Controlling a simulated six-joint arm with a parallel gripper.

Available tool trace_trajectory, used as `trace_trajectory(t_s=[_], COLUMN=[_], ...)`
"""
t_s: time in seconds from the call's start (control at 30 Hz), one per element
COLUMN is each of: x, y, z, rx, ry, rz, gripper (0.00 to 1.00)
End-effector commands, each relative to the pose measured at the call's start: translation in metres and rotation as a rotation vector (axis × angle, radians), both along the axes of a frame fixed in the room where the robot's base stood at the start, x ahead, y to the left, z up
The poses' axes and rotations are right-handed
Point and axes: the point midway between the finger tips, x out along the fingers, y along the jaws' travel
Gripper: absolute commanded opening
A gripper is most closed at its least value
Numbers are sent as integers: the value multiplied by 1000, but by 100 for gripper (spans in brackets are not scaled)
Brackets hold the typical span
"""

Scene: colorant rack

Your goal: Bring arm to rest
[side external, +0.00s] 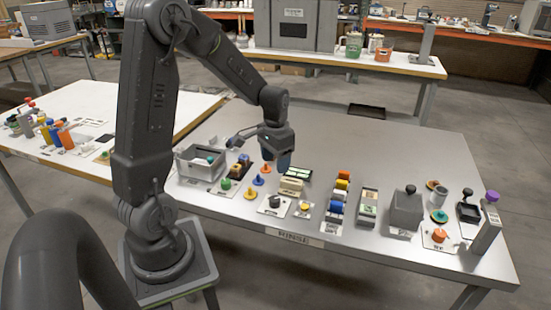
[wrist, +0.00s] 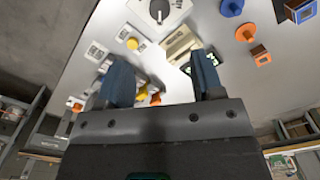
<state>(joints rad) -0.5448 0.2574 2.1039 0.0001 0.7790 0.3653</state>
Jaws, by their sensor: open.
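My gripper (side external: 278,160) hangs above the left half of the grey metal table (side external: 360,140), fingers pointing down. In the wrist view my gripper (wrist: 160,82) shows two dark blue fingers set apart, with nothing held between them. Beyond the fingers the wrist view shows the tabletop with a beige block (wrist: 180,45) and a white plate with a dark knob (wrist: 160,10). My arm reaches over from its base at the table's front left and is bent at the elbow.
A grey bin (side external: 198,163) stands left of my gripper. Colored knobs and a beige block (side external: 291,186) sit close below it. A colorant rack (side external: 339,195) and a grey box (side external: 406,208) stand farther right. The back of the table is mostly clear.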

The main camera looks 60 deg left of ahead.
Motion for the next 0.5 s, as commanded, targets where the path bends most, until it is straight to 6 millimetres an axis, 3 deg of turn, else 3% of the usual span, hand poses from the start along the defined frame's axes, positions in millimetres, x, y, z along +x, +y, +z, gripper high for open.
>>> trace_trajectory(t_s=[0.37, 0.5], x=[0, 0], y=[0, -13], z=[3, 18], rx=[0, 15], ry=[0, -26], rz=[0, -14], gripper=[61, 61])
